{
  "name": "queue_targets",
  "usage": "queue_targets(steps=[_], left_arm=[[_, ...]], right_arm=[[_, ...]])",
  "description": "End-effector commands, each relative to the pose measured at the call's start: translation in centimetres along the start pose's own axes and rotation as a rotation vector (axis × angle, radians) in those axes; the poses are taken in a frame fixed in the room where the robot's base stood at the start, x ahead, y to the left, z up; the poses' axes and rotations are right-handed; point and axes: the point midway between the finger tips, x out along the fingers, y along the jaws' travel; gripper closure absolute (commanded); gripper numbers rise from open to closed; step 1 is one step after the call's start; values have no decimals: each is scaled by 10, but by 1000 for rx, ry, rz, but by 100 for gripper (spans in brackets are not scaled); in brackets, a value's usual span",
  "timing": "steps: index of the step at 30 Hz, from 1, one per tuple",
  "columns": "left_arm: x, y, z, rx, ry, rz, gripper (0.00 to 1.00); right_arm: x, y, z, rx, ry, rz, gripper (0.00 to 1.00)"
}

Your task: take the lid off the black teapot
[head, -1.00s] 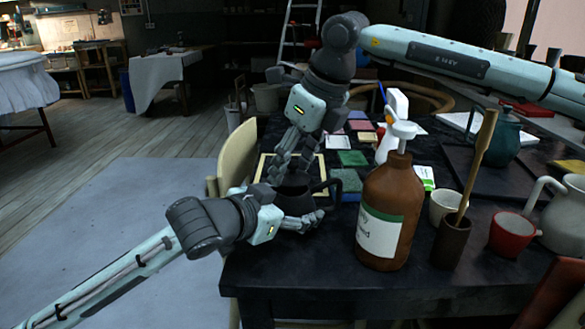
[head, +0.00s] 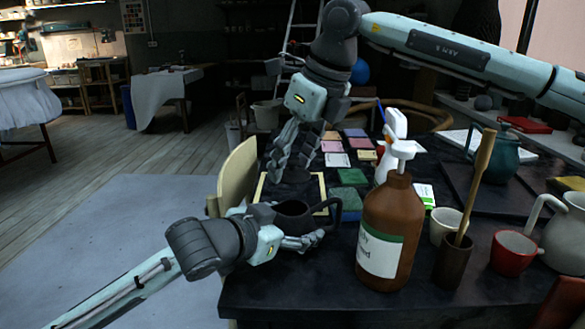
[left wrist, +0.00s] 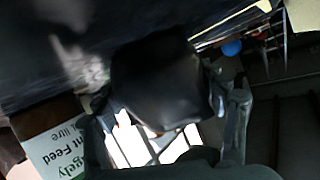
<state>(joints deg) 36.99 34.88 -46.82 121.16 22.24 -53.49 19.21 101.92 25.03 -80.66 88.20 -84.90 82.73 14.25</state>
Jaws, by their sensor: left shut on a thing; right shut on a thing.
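The black teapot (head: 293,222) is near the table's left edge, its handle toward the right. Its dark round mouth shows at the top with no lid on it. My left gripper (head: 305,241) is shut on the teapot's body from the lower left. In the left wrist view the black pot (left wrist: 160,82) fills the middle, between my left fingers (left wrist: 165,115). My right gripper (head: 290,163) is above the teapot, apart from it, pointing down and shut on the dark lid. The lid is mostly hidden by the dark fingers and hard to make out.
A brown pump bottle (head: 388,235) stands close right of the teapot. A white spray bottle (head: 393,150), a cup with a wooden tool (head: 453,262), a red cup (head: 513,253) and a pale pitcher (head: 567,228) stand farther right. A chair back (head: 237,178) is at the left edge.

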Motion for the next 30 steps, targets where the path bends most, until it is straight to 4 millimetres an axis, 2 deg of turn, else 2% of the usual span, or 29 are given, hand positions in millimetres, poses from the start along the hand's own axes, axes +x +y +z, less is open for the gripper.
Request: queue_targets(steps=[1,2,7,17,20,23,30], left_arm=[[0,1,2,-2,-4,2,80],[0,1,2,-2,-4,2,26],[0,1,1,-1,-2,1,5],[0,0,0,0,-1,0,4],[-6,0,0,0,0,0,4],[-20,0,1,0,-1,0,4],[-71,0,1,2,-1,-1,4]], right_arm=[[0,0,0,0,0,0,81],[0,0,0,0,0,0,81],[0,0,0,0,0,0,81],[0,0,0,0,0,0,81],[0,0,0,0,0,0,81],[0,0,0,0,0,0,81],[0,0,0,0,0,0,81]])
